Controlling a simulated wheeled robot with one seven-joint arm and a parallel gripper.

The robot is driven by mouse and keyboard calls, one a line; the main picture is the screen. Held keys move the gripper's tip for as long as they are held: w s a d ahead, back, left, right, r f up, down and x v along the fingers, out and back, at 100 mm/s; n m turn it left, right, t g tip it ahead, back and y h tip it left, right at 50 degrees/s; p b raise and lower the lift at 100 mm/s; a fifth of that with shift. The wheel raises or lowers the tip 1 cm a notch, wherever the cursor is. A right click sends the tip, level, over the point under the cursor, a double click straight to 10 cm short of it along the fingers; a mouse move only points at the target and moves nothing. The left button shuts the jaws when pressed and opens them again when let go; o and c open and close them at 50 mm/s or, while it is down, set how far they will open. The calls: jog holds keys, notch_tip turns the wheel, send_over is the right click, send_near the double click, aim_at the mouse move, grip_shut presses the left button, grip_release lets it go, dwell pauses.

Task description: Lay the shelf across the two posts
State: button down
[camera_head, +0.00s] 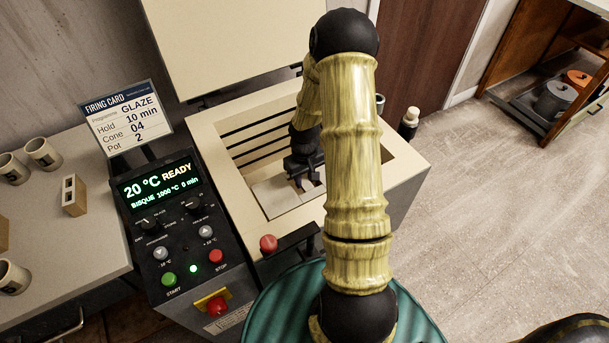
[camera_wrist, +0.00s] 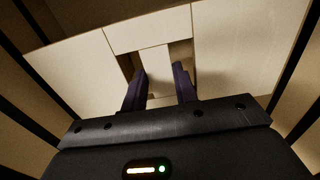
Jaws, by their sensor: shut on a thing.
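The shelf (camera_head: 268,198) is a pale flat slab inside the open kiln chamber. In the wrist view the shelf (camera_wrist: 85,65) spreads wide below my fingers, with dark openings either side of a narrow middle strip. My gripper (camera_head: 303,181) reaches down into the chamber. In the wrist view my gripper (camera_wrist: 160,85) has its two dark fingers at the openings, shut on the shelf's middle strip. I cannot make out the two posts, nor tell whether the shelf touches anything below it.
The kiln's pale rim (camera_head: 405,165) surrounds the chamber, and its lid (camera_head: 220,40) stands raised behind. The control panel (camera_head: 165,215) reads 20 °C READY. A bench (camera_head: 75,245) with mugs (camera_head: 42,153) and a small block (camera_head: 73,195) is at left. Open floor (camera_head: 480,210) lies at right.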

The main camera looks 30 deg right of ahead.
aim_at(305, 181)
jog(key=shift+f, duration=0.4)
jog(key=c, duration=1.1)
grip_release()
notch_tip(305, 181, up, 13)
jog(key=shift+f+p, duration=0.1)
jog(key=shift+p, duration=1.05)
jog(key=s+a+r+t, duration=0.1)
jog(key=s+a+r, duration=0.2)
jog(key=s+a, duration=0.1)
jog(key=s+a+r, duration=0.4)
jog(key=a, duration=0.1)
jog(key=s+a+r+t, duration=0.1)
jog(key=s+a+r, duration=0.2)
jog(key=s+a, duration=0.1)
jog(key=shift+s+a+r+t, duration=0.3)
jog(key=shift+r, duration=0.05)
